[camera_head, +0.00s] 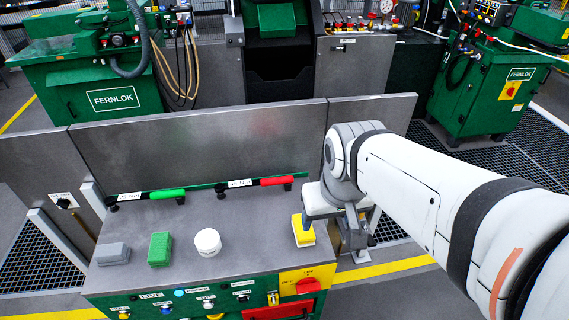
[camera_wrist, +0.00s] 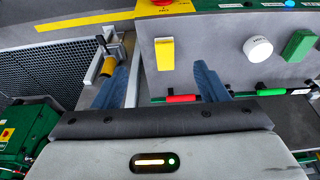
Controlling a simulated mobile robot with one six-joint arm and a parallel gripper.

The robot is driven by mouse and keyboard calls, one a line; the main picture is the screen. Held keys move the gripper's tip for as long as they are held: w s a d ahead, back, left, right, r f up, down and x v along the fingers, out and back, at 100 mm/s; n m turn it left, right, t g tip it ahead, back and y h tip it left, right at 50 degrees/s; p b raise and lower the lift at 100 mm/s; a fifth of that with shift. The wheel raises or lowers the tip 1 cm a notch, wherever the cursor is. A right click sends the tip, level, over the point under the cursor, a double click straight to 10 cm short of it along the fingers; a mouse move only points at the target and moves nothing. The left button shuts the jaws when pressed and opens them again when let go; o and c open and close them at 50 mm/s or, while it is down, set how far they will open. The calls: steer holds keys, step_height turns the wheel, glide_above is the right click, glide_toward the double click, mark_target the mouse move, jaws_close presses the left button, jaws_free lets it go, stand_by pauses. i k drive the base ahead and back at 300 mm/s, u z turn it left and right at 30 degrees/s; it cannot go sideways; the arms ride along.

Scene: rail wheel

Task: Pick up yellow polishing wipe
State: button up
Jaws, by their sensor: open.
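The yellow polishing wipe (camera_head: 303,232) is a block with a pale lower side. It lies near the right end of the grey bench top. The wrist view shows it (camera_wrist: 164,54) ahead of my gripper, roughly between the two fingers in the picture. My gripper (camera_wrist: 163,68) is open, its blue-grey fingers spread with nothing between them. In the head view my gripper (camera_head: 357,240) is at the bench's right edge, just right of the wipe, and my wrist partly covers that area. No contact between fingers and wipe can be made out.
On the bench are a white round puck (camera_head: 208,242), a green block (camera_head: 160,249) and a grey block (camera_head: 113,254). Green (camera_head: 167,194) and red (camera_head: 276,181) handled tools lie at the back, before a metal back panel (camera_head: 200,150). A control panel (camera_head: 200,302) lines the front.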

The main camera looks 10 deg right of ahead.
mark_target(303, 238)
steer(key=k, duration=0.55)
steer(key=u, duration=2.6)
steer(key=k, duration=1)
steer(key=z, duration=1.5)
steer(key=i, duration=1)
steer(key=u, duration=0.05)
